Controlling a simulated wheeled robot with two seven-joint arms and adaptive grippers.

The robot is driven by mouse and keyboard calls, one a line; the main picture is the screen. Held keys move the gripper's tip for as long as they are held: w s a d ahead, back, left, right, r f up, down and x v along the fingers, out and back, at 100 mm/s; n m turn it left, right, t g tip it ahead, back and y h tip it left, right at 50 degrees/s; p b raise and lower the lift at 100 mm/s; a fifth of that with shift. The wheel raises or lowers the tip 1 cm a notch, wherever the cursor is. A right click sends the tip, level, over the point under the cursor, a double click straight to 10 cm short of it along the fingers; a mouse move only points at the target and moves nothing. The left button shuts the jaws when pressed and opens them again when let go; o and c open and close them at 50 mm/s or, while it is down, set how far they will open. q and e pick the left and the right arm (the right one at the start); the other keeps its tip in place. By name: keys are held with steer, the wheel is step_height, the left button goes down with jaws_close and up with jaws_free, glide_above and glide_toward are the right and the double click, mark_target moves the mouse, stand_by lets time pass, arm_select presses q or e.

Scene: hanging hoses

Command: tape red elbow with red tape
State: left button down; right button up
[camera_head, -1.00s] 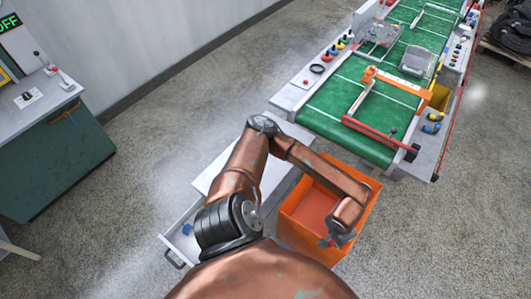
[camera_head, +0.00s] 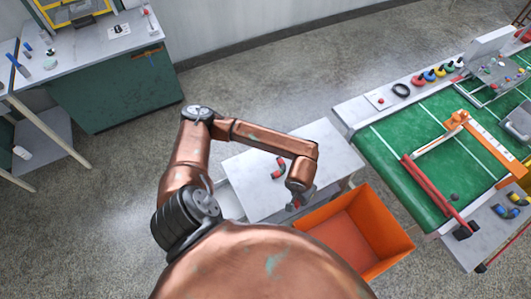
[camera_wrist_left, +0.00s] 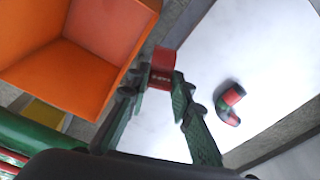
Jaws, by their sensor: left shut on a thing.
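The red elbow (camera_head: 279,168), a dark curved piece with red ends, lies on the white tabletop. It also shows in the left wrist view (camera_wrist_left: 231,103), apart from my fingers. My left gripper (camera_head: 299,201) is above the table's edge beside the orange bin, short of the elbow. In the left wrist view my left gripper (camera_wrist_left: 161,82) is shut on a small red piece (camera_wrist_left: 163,58), which looks like the red tape. The fingers hide part of it. My right gripper is not in view.
An orange bin (camera_head: 402,240) stands right of the white table (camera_head: 238,175). A green cabinet (camera_head: 120,90) stands at the back left.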

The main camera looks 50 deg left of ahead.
arm_select(q)
steer(key=w+a+r+n+y+p, duration=0.1)
steer(key=w+a+n+p, duration=0.1)
steer(key=a+n+p, duration=0.3)
steer(key=w+a+r+n+g+p, duration=0.1)
steer(key=w+a+n+p, duration=0.2)
steer(key=a+n, duration=0.5)
steer(key=a+p, duration=0.1)
steer(key=a, duration=0.2)
steer(key=shift+a+n+y+p, duration=0.15)
steer(key=shift+n+y+p, duration=0.25)
steer(key=shift+r, duration=0.15)
steer(key=shift+s+f+b, duration=0.1)
steer(key=shift+f+b, duration=0.9)
steer(key=shift+b, duration=0.25)
steer(key=shift+f+b, duration=0.95)
steer(key=shift+b, duration=0.05)
